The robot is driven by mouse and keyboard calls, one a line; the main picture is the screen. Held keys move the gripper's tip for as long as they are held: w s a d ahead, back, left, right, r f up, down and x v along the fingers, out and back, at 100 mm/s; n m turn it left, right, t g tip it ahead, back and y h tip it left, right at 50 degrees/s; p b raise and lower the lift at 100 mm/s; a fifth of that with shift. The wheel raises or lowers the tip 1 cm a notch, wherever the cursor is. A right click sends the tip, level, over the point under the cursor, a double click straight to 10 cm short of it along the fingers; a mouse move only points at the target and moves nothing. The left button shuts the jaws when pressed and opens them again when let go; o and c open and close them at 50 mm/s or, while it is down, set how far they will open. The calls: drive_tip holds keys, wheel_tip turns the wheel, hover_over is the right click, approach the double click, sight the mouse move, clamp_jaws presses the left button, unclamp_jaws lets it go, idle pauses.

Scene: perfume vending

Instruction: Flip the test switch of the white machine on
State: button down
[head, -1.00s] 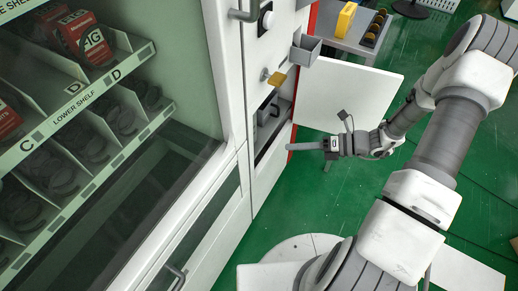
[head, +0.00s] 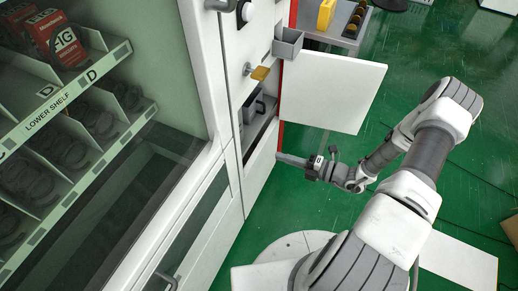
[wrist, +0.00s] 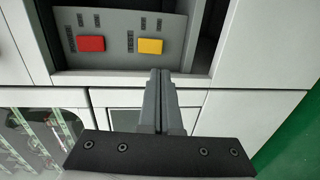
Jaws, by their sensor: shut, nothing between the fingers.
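The white machine (head: 216,95) fills the left of the head view, with its small service door (head: 333,90) swung open. Behind that opening, the wrist view shows a grey panel (wrist: 119,18) with a red switch (wrist: 91,43) and a yellow switch (wrist: 150,46). My gripper (wrist: 159,72) is shut and empty. Its tips appear just below the yellow switch in the wrist view; contact cannot be told. In the head view my gripper (head: 281,157) is beside the opening's lower part.
A yellow key-like piece (head: 260,73) and a grey open box (head: 287,43) stick out from the machine's front above the opening. The open door hangs above my gripper.

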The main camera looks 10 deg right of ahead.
drive_tip(key=b+x, duration=0.3)
drive_tip(key=x, duration=1)
drive_tip(key=shift+w+a, duration=0.15)
drive_tip(key=shift+a, duration=0.15)
drive_tip(key=shift+f+b, duration=0.15)
drive_tip(key=shift+b, duration=0.2)
drive_tip(key=s+d+f+p, duration=0.1)
drive_tip(key=s+d+p, duration=0.1)
drive_tip(key=s+d, duration=0.5)
drive_tip(key=d, duration=0.4)
drive_tip(key=shift+s+f, duration=0.25)
drive_tip(key=shift+f, duration=0.1)
drive_tip(key=shift+d, duration=0.1)
